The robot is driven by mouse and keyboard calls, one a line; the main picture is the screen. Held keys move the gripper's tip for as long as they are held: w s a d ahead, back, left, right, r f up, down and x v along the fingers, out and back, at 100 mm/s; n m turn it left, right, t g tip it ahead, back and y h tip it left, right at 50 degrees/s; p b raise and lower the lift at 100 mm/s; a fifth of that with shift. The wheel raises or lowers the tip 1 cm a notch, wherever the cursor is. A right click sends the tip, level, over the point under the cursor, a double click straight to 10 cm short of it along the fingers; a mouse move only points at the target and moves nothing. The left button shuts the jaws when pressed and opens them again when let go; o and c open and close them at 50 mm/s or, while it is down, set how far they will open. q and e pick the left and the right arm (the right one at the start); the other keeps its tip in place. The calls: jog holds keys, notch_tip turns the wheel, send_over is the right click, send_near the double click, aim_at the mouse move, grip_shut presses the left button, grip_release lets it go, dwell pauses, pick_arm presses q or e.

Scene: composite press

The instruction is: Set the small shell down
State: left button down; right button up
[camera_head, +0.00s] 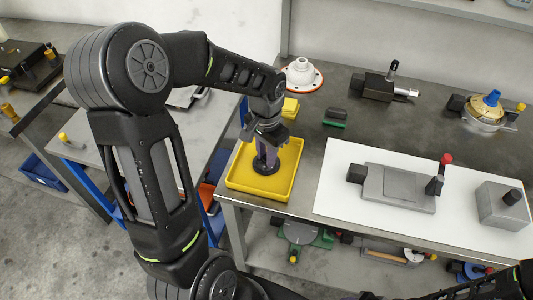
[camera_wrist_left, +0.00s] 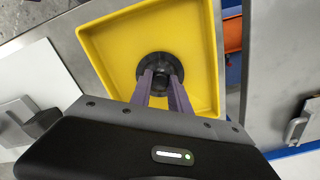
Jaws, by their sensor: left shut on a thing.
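The small shell (camera_head: 267,168) is a black round piece with a wide flange and a narrower raised centre. It is over the floor of a shallow yellow tray (camera_head: 232,181), near its middle; I cannot tell whether it touches the floor. My left gripper (camera_head: 265,155) points down into the tray, its purple-grey fingers shut on the shell's raised centre. In the left wrist view the shell (camera_wrist_left: 154,62) shows at the fingertips, inside the yellow tray (camera_wrist_left: 205,50). My right gripper does not show clearly.
The tray sits at the left end of a grey bench. Behind it stand a white flanged part (camera_head: 302,74) and a yellow block (camera_head: 290,107). To the right, a white board (camera_head: 335,200) carries a grey fixture (camera_head: 395,187) with a red-knobbed lever and a grey block (camera_head: 503,207).

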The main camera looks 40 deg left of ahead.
pick_arm(q)
jog(key=shift+f, duration=0.2)
jog(key=c, duration=1.2)
grip_release()
jog(key=shift+r, duration=0.1)
jog(key=shift+c, duration=0.2)
jog(key=shift+r, duration=0.1)
notch_tip(320, 180, up, 12)
jog(key=shift+b, duration=0.45)
jog(key=shift+s, duration=0.1)
